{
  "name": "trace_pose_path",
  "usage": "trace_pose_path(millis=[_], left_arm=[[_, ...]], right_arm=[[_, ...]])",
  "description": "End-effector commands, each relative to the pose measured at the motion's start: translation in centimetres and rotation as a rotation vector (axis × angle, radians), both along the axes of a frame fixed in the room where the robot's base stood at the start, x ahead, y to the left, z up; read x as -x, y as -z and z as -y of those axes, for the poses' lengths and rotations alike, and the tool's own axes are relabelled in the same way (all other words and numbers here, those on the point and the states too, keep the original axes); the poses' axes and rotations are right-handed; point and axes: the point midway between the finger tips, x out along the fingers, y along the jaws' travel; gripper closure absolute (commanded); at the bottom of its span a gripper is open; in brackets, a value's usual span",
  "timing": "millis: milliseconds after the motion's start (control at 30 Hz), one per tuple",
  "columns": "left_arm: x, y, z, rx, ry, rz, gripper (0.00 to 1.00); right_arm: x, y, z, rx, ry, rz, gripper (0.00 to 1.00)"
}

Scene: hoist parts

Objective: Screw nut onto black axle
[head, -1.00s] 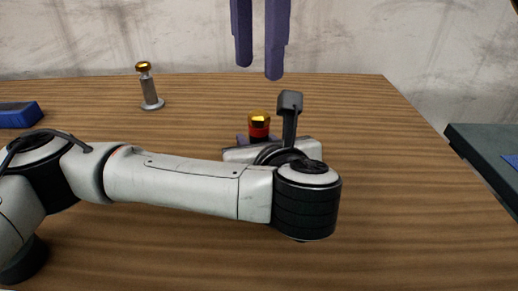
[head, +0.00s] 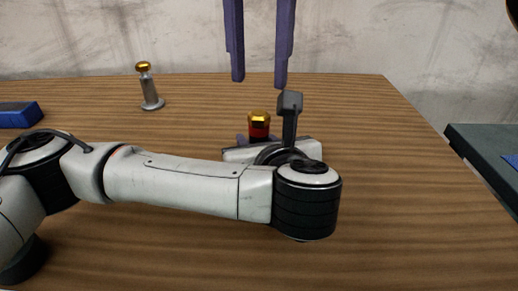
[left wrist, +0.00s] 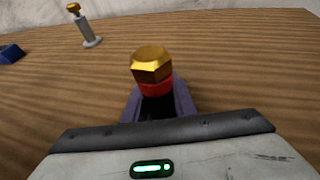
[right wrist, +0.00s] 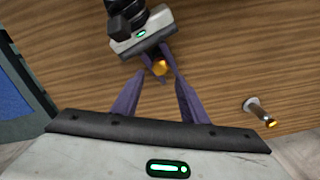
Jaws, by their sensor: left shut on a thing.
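My left gripper (head: 258,138) is shut on a red part (head: 260,128) that stands upright between its purple fingers. A gold hex nut (head: 259,117) sits on top of the red part. Both also show in the left wrist view, the nut (left wrist: 151,62) above the red part (left wrist: 156,89). Any black axle below is hidden by the fingers, so I cannot tell how the nut is seated. My right gripper (head: 259,83) is open and empty, its fingers pointing down above the nut. In the right wrist view the nut (right wrist: 160,68) lies between and beyond the fingertips.
A grey post on a round base (head: 151,92) stands at the back left with a gold piece on top (head: 143,66). A blue object (head: 18,114) lies at the left edge. A dark bench (head: 480,150) stands off the right edge. The wooden table's (head: 400,190) right side is clear.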

Motion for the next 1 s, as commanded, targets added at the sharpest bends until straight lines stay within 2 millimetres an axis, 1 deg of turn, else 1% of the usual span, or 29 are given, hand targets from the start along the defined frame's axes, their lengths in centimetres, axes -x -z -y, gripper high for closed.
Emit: trace_pose_path(millis=[33,200,400,533,767,800,867,1000], left_arm=[[0.0,0.0,0.0,-0.001,0.0,0.0,1.0],[0.0,0.0,0.0,-0.001,0.0,0.0,1.0],[0.0,0.0,0.0,-0.001,0.0,0.0,1.0],[0.0,0.0,0.0,-0.001,0.0,0.0,1.0],[0.0,0.0,0.0,-0.001,0.0,0.0,1.0],[0.0,0.0,0.0,-0.001,0.0,0.0,1.0],[0.0,0.0,0.0,-0.001,0.0,0.0,1.0],[0.0,0.0,0.0,-0.001,0.0,0.0,1.0]], right_arm=[[0.0,0.9,0.1,0.002,-0.002,-0.004,0.6],[0.1,3.6,0.1,0.001,0.0,-0.004,0.6],[0.0,5.6,0.1,0.0,0.002,-0.002,0.6],[0.0,6.1,0.0,-0.002,0.001,-0.001,0.6],[0.0,6.1,0.0,-0.002,0.002,-0.001,0.6],[0.0,6.1,0.0,-0.002,0.002,-0.001,0.64],[0.0,6.1,0.0,-0.002,0.001,-0.001,0.74],[0.0,6.1,0.0,-0.001,0.001,-0.001,0.97]])
